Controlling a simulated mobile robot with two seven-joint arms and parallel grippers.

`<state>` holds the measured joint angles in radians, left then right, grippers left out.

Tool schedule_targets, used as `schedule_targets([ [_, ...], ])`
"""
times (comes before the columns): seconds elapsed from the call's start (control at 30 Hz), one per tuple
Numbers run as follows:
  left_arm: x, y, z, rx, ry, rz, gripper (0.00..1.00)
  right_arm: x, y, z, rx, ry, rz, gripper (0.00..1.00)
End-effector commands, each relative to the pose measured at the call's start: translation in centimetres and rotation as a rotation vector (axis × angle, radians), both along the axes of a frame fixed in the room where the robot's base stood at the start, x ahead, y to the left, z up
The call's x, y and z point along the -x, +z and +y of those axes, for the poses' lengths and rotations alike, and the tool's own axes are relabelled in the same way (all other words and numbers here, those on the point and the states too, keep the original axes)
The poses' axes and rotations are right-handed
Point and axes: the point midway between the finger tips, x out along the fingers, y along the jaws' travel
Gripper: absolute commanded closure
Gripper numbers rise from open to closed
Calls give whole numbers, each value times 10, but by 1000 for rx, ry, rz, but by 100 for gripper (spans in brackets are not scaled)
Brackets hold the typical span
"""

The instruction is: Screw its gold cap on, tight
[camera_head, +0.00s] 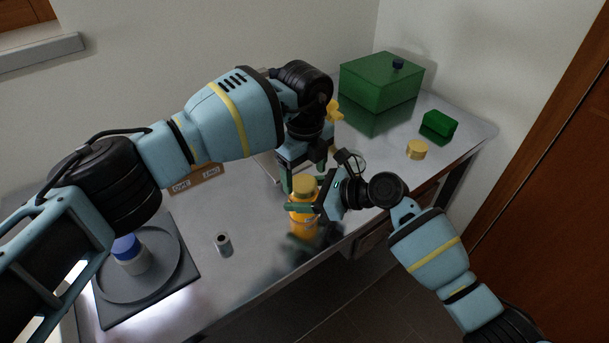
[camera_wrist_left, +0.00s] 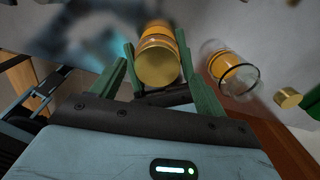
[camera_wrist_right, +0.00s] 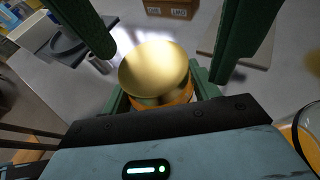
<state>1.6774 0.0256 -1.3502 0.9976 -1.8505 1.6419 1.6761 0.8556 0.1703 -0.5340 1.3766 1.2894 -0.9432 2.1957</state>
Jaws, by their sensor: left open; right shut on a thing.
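An orange bottle (camera_head: 302,222) stands upright near the table's front edge, with a gold cap (camera_head: 304,184) sitting on its top. The cap also fills the middle of the right wrist view (camera_wrist_right: 155,70) and faces the camera in the left wrist view (camera_wrist_left: 159,66). My right gripper (camera_head: 318,207) is shut on the bottle from the right, below the cap. My left gripper (camera_head: 303,180) is open above, its green fingers on either side of the cap and apart from it. Whether the cap is fully seated cannot be told.
A glass jar (camera_wrist_left: 240,75) with orange in it stands close by, partly hidden by my right gripper in the head view. A loose gold lid (camera_head: 416,150), green boxes (camera_head: 380,82) and a small grey cylinder (camera_head: 222,243) stand on the table. A blue-capped jar (camera_head: 128,252) is at left.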

Motion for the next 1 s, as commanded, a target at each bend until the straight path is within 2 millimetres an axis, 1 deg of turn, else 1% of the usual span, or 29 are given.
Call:
schedule_targets([
  [0.03,0,8,0,-1,0,-2,26,-1,0,-1,1,-2,0,100],
  [0.1,0,17,0,0,0,-1,26,-1,0,-2,1,-4,1,100],
  [0.2,0,26,1,-2,0,1,26,-2,0,-2,1,-6,0,100],
  [0.47,0,29,1,-2,0,3,26,-2,0,-3,2,-9,0,100],
  [0.67,1,29,1,-2,0,3,1,-3,0,-4,2,-9,0,100],
  [0.9,1,29,1,-2,0,3,1,-3,0,-4,2,-10,0,100],
  [1.0,0,32,1,-1,0,2,1,-3,0,-4,2,-10,0,100],
])
